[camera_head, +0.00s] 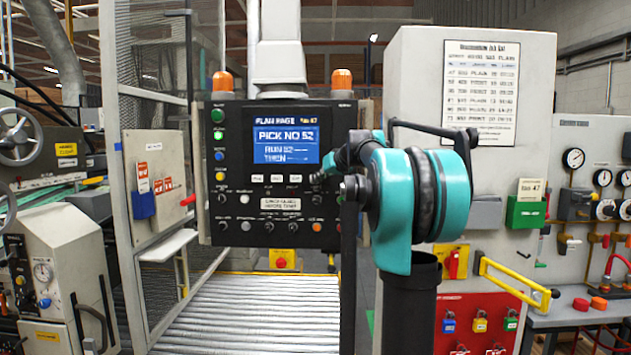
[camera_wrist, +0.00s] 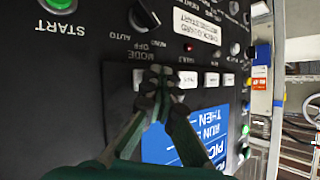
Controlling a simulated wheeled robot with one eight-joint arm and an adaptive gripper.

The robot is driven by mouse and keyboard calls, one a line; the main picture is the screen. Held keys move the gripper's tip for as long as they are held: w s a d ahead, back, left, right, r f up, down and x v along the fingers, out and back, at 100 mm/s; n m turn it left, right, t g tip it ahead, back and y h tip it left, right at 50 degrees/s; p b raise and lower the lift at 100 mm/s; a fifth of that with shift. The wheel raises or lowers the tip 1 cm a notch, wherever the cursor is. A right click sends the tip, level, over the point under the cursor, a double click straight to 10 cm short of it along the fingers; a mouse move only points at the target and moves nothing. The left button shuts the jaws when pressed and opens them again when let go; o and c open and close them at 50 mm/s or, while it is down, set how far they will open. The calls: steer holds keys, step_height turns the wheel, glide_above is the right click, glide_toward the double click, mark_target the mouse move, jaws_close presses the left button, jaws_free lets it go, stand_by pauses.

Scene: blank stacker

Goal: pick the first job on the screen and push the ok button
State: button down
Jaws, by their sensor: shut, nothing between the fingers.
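The screen (camera_head: 286,136) on the black control panel (camera_head: 230,112) is lit blue. It reads "PLAN PAGE", "PICK NO 52", "RUN 52" and "THEN". A row of small pale keys (camera_head: 276,178) sits under it, with labels too small to read, so I cannot tell which is ok. In the wrist view the screen (camera_wrist: 190,135) is rotated and partly behind my fingers, and the keys (camera_wrist: 211,79) run to the right of them. My gripper (camera_wrist: 163,72) is shut and empty in front of the key row's left end, partly hiding a key. Contact cannot be told.
A mode knob (camera_wrist: 145,15) and a green start button (camera_wrist: 58,4) are near the fingers. The roller conveyor (camera_head: 250,320) lies below the panel. A grey cabinet (camera_head: 420,60) with a job sheet (camera_head: 478,90) stands right. A mesh guard (camera_head: 150,70) stands left.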

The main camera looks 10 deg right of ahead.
steer(key=shift+s+a, duration=0.2)
steer(key=shift+s, duration=0.55)
steer(key=shift+s+a, duration=0.2)
steer(key=shift+s, duration=0.6)
steer(key=shift+s+a, duration=0.25)
steer(key=shift+s, duration=0.55)
steer(key=shift+s+a, duration=0.2)
steer(key=shift+s, duration=0.6)
steer(key=s+a+f+g, duration=0.1)
steer(key=s+a+f, duration=0.1)
steer(key=s+f, duration=0.45)
steer(key=s+a+f+g+h, duration=0.15)
steer(key=s+f, duration=0.25)
steer(key=f, duration=0.6)
steer(key=s+a+f+g, duration=0.25)
steer(key=s+f, duration=0.25)
steer(key=f, duration=0.4)
steer(key=s+d+f+m+g+h, duration=0.1)
steer(key=s+f+g+h, duration=0.1)
steer(key=s+f, duration=1.9)
steer(key=shift+s+d+f+m+h, duration=0.35)
steer(key=shift+s+h, duration=0.3)
steer(key=shift+s, duration=0.6)
